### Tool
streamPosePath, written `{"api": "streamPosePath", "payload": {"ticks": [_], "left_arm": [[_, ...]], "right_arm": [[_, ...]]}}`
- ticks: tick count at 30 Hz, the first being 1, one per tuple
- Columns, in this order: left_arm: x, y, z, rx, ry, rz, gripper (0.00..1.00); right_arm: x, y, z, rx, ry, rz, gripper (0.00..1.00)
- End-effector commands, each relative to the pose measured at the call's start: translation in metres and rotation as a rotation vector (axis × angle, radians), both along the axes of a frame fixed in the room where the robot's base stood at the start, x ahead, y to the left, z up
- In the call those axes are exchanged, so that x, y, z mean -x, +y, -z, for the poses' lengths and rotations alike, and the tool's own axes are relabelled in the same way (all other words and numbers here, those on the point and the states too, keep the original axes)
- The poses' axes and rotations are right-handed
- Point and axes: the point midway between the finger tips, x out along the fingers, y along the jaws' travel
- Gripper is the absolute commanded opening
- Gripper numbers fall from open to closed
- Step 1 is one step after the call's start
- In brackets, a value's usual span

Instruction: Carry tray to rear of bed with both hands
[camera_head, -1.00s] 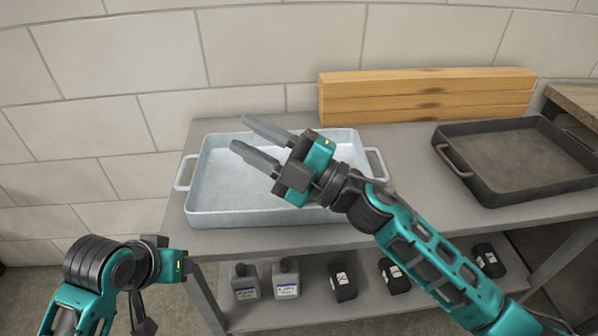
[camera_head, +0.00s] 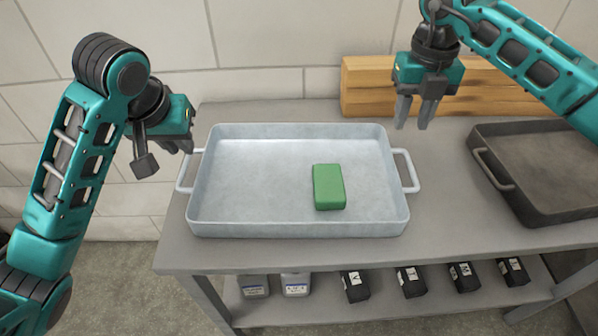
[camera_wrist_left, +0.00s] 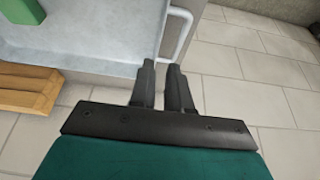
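The light grey metal tray (camera_head: 255,215) lies flat on the grey bench, with a wire handle at each end. A green block (camera_head: 328,187) rests inside it, right of the middle. My left gripper (camera_head: 183,148) is just above the left handle (camera_head: 186,173). In the left wrist view, its fingertips (camera_wrist_left: 160,66) are apart and empty, with the handle (camera_wrist_left: 182,38) just beyond them. My right gripper (camera_head: 413,126) points down with its fingers apart and empty, above and behind the right handle (camera_head: 409,170). Neither gripper appears to touch the tray.
Stacked wooden planks (camera_head: 368,88) stand at the back against the tiled wall. A dark tray (camera_head: 535,205) sits on the bench at the right. The lower shelf (camera_head: 325,311) holds bottles and several black boxes. Bare bench separates the two trays.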

Motion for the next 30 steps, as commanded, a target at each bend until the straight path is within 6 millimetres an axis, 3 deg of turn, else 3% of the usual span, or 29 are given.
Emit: {"api": "streamPosePath", "payload": {"ticks": [11, 17, 30], "left_arm": [[-0.003, -0.002, 0.005, 0.006, -0.002, 0.001, 0.17], [-0.009, -0.003, 0.024, 0.01, 0.003, 0.0, 0.17], [-0.04, 0.0, 0.098, -0.001, 0.002, 0.0, 0.17]], "right_arm": [[0.001, 0.002, 0.007, -0.005, 0.002, -0.004, 0.34], [0.001, 0.002, 0.026, -0.005, 0.003, -0.005, 0.34], [0.001, 0.002, 0.107, -0.006, 0.004, -0.005, 0.34]]}}
